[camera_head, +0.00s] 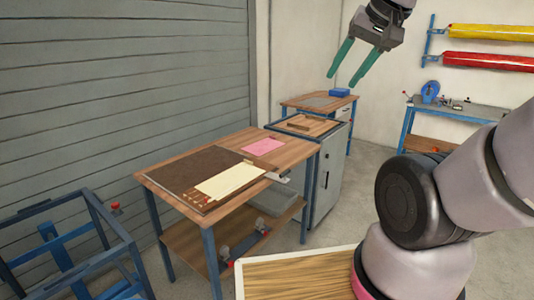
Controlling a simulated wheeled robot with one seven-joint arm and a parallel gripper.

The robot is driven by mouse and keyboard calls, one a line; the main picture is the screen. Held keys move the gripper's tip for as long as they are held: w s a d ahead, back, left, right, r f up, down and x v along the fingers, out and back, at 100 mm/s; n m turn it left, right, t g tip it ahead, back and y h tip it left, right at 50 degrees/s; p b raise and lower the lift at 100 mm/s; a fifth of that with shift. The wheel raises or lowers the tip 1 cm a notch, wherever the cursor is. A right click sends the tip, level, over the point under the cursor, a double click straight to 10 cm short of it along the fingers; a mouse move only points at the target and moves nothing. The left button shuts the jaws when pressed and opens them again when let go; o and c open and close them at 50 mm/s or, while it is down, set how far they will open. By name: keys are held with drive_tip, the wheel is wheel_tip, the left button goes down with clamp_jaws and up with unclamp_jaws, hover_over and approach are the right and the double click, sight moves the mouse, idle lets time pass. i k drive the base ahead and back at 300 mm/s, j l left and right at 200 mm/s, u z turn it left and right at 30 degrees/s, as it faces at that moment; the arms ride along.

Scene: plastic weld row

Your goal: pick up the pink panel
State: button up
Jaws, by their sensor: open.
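The pink panel (263,146) lies flat on the wooden workbench (285,153), toward the bench's far right part. It is a small, thin rectangle beside a dark brown mat (195,162). A larger cream panel (230,181) lies nearer, partly over the mat's edge. My gripper (348,82) is raised in the air at the top of the view, right of the pink panel in the picture. Its two green fingers are spread apart and point down to the left, with nothing between them. It is well clear of the bench.
A grey cabinet (328,180) with a wooden tray on top stands behind the bench. A blue metal frame (75,240) stands at the left. A wood-topped surface (290,280) is at the front. Yellow and red rolls (488,62) hang on the wall.

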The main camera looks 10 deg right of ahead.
sight(265, 146)
drive_tip(key=k+u, duration=0.15)
drive_tip(key=u, duration=1.05)
drive_tip(key=i+l, duration=0.1)
drive_tip(key=l, duration=0.35)
drive_tip(key=i+l+u, duration=0.1)
drive_tip(key=l, duration=0.3)
drive_tip(key=i+l, duration=0.15)
drive_tip(key=l, duration=0.3)
drive_tip(key=i+l+u, duration=0.1)
drive_tip(key=l, duration=0.35)
drive_tip(key=i+l, duration=0.1)
drive_tip(key=l, duration=0.35)
drive_tip(key=i+l, duration=0.1)
drive_tip(key=l, duration=0.4)
drive_tip(key=i+l, duration=0.15)
drive_tip(key=l, duration=0.35)
drive_tip(key=i+l, duration=0.1)
drive_tip(key=l, duration=0.35)
drive_tip(key=i+l, duration=0.1)
drive_tip(key=l, duration=0.4)
drive_tip(key=i+l, duration=0.1)
drive_tip(key=l, duration=0.4)
drive_tip(key=i+l, duration=0.15)
drive_tip(key=l, duration=0.35)
